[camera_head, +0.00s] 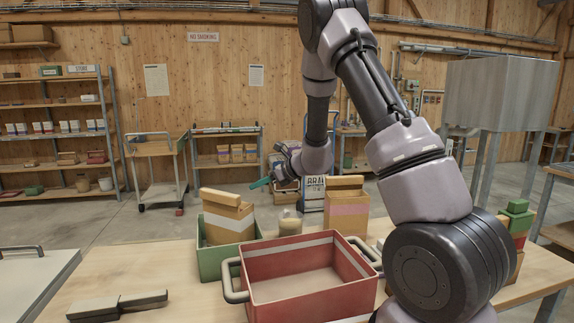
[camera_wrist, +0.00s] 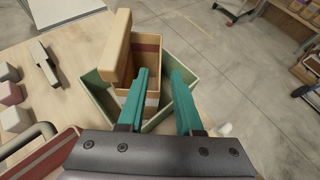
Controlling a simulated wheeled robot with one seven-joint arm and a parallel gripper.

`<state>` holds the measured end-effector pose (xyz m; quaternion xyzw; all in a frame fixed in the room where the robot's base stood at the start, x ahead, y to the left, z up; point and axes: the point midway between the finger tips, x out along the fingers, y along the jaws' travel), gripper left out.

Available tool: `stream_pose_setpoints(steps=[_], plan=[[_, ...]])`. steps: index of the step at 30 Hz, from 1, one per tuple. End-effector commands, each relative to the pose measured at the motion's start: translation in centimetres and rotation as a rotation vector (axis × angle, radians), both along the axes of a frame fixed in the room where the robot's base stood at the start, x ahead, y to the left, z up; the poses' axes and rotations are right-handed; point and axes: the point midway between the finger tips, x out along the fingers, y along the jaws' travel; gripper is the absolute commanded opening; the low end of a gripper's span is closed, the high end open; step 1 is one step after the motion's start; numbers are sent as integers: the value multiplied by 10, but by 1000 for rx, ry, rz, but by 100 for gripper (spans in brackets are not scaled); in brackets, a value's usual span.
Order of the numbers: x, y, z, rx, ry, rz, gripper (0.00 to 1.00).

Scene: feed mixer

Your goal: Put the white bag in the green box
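A tan paper bag with a white band (camera_head: 228,222) stands slightly tilted inside the green box (camera_head: 214,262), its folded top above the rim. In the wrist view the bag (camera_wrist: 116,48) shows a dark red band and a pale one inside the green box (camera_wrist: 101,94). My gripper (camera_head: 261,183) is above and behind the box in the head view. In the wrist view its teal fingers (camera_wrist: 162,75) are spread, with a clear gap between them, over the box. Nothing appears held. The bag's base is hidden by the box walls.
An empty red box (camera_head: 310,271) with grey handles stands in front. A tan bag with a pink band (camera_head: 346,211) and a small beige container (camera_head: 290,224) stand behind it. Grey-brown items (camera_head: 118,304) lie front left. Stacked coloured blocks (camera_head: 517,222) stand at right.

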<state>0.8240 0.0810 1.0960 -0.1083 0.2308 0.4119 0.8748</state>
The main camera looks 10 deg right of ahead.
Motion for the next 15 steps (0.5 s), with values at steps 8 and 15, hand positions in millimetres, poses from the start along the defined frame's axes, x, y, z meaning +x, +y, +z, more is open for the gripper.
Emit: stream_pose_setpoints(steps=[8, 15], plan=[[-55, 4, 87, -110, -154, 241, 34], [-159, -12, 171, -392, -415, 598, 34]])
